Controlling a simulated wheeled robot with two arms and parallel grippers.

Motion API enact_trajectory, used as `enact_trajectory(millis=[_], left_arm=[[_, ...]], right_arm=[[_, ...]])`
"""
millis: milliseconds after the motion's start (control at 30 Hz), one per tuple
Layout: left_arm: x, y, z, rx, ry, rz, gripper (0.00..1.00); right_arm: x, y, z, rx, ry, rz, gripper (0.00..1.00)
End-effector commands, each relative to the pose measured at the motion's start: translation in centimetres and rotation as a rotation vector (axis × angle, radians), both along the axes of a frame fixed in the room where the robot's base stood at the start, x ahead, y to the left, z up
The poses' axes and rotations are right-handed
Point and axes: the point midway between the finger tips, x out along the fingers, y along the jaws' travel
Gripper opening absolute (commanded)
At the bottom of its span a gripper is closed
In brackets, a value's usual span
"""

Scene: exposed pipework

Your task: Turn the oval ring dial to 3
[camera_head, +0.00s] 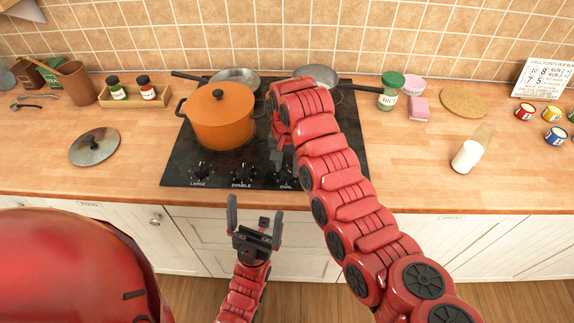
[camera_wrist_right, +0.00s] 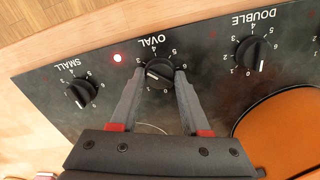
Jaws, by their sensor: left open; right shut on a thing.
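The oval ring dial (camera_wrist_right: 159,71) is a black round knob with a white mark, under the OVAL label. In the right wrist view, which shows the panel upside down, its mark points left and slightly down; the number there is hard to read beside the finger. My right gripper (camera_wrist_right: 158,82) has its two grey fingers on either side of this knob, shut on it. In the head view my right arm hides the knob, and the right gripper (camera_head: 281,160) shows only partly. My left gripper (camera_head: 255,226) is open and empty in front of the counter edge.
The double dial (camera_wrist_right: 254,54) and small dial (camera_wrist_right: 81,93) flank the oval one. A red light (camera_wrist_right: 116,58) glows on the panel. An orange pot (camera_head: 219,117) and pans (camera_head: 235,80) stand on the black hob (camera_head: 178,172). The counter right of the hob has free room.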

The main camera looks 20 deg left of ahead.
Motion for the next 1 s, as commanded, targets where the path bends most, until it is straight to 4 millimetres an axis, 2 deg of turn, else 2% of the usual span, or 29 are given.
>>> enact_trajectory(millis=[233, 267, 400, 433, 767, 867, 1000], left_arm=[[0.0, 0.0, 0.0, 0.000, 0.000, 0.000, 0.99], [0.0, 0.0, 0.0, 0.000, 0.000, 0.000, 0.99], [0.0, 0.0, 0.0, 0.000, 0.000, 0.000, 0.99], [0.0, 0.0, 0.0, 0.000, 0.000, 0.000, 0.99], [0.0, 0.0, 0.0, 0.000, 0.000, 0.000, 0.99], [0.0, 0.0, 0.2, 0.000, 0.000, 0.000, 0.99], [0.0, 0.0, 0.3, 0.000, 0.000, 0.000, 0.99]], right_arm=[[0.1, 0.0, 0.1, 0.002, -0.004, -0.001, 0.00], [0.1, 0.0, 0.1, 0.002, -0.004, -0.001, 0.48], [0.1, 0.0, 0.1, 0.002, -0.003, 0.000, 0.73], [0.1, 0.0, 0.1, 0.001, -0.003, 0.000, 0.76], [0.1, 0.0, 0.3, 0.002, -0.002, 0.000, 0.76], [0.2, -0.1, 1.4, 0.003, -0.002, -0.002, 0.76], [0.2, -0.1, 3.8, 0.000, -0.005, 0.000, 0.76]])
